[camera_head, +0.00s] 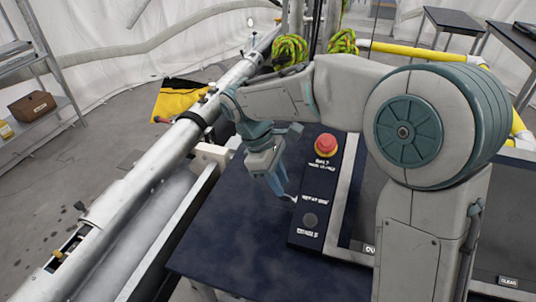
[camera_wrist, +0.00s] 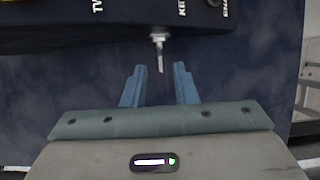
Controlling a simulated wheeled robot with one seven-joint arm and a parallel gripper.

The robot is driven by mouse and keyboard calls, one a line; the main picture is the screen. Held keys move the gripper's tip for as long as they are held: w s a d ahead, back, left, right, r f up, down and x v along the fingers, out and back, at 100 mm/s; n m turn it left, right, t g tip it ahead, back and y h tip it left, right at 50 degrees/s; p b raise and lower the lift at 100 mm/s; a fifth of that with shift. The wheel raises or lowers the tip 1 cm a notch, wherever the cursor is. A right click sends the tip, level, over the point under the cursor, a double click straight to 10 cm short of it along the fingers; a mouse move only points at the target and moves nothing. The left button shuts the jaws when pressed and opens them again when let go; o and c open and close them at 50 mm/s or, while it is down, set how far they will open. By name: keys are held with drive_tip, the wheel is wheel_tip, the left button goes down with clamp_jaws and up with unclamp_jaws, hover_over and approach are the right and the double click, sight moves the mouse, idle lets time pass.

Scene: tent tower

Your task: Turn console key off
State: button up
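The console (camera_head: 322,190) is a dark box with white lettering, a red push button (camera_head: 326,145) and a round dark knob (camera_head: 310,220). The console key (camera_wrist: 159,50) is a small silver key sticking out of the console's edge in the wrist view. My gripper (camera_wrist: 158,84) is open, with its two blue fingers on either side of the key's line. The key's tip lies roughly between or just beyond the fingertips, with gaps on both sides; I cannot tell the depth. In the head view my gripper (camera_head: 285,194) is beside the console's left edge, above the dark table.
The dark blue table top (camera_head: 235,240) is clear to the left of the console. A long metal tube (camera_head: 150,180) runs along the table's left side. Screens stand to the right, partly hidden by my arm. Yellow-green rope coils (camera_head: 290,50) hang behind.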

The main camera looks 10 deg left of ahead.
drive_tip(key=v, duration=1)
drive_tip(key=shift+r, duration=0.1)
drive_tip(key=s+d+m, duration=0.1)
drive_tip(key=d+m, duration=0.1)
drive_tip(key=d, duration=0.3)
drive_tip(key=s+d+f+m+y, duration=0.1)
drive_tip(key=s+d+m, duration=0.1)
drive_tip(key=d, duration=0.3)
drive_tip(key=s+d+m+t+y, duration=0.1)
drive_tip(key=s+d+m, duration=0.1)
drive_tip(key=d+m, duration=0.2)
drive_tip(key=shift+d+f, duration=0.3)
drive_tip(key=shift+d, duration=0.4)
drive_tip(key=s+d+f+m+t+y, duration=0.1)
drive_tip(key=s+d+m, duration=0.1)
drive_tip(key=d, duration=0.1)
drive_tip(key=s+d+f+m, duration=0.2)
drive_tip(key=s+d+m, duration=0.1)
drive_tip(key=s+d+f+m+t+y, duration=0.1)
drive_tip(key=s+d+f+m, duration=0.1)
drive_tip(key=s+d+m, duration=0.1)
drive_tip(key=shift+s+d+f+t+y, duration=0.1)
drive_tip(key=shift+d+t+y, duration=0.15)
drive_tip(key=shift+t+y, duration=0.05)
drive_tip(key=shift+s+d+f, duration=0.2)
drive_tip(key=shift+f, duration=0.05)
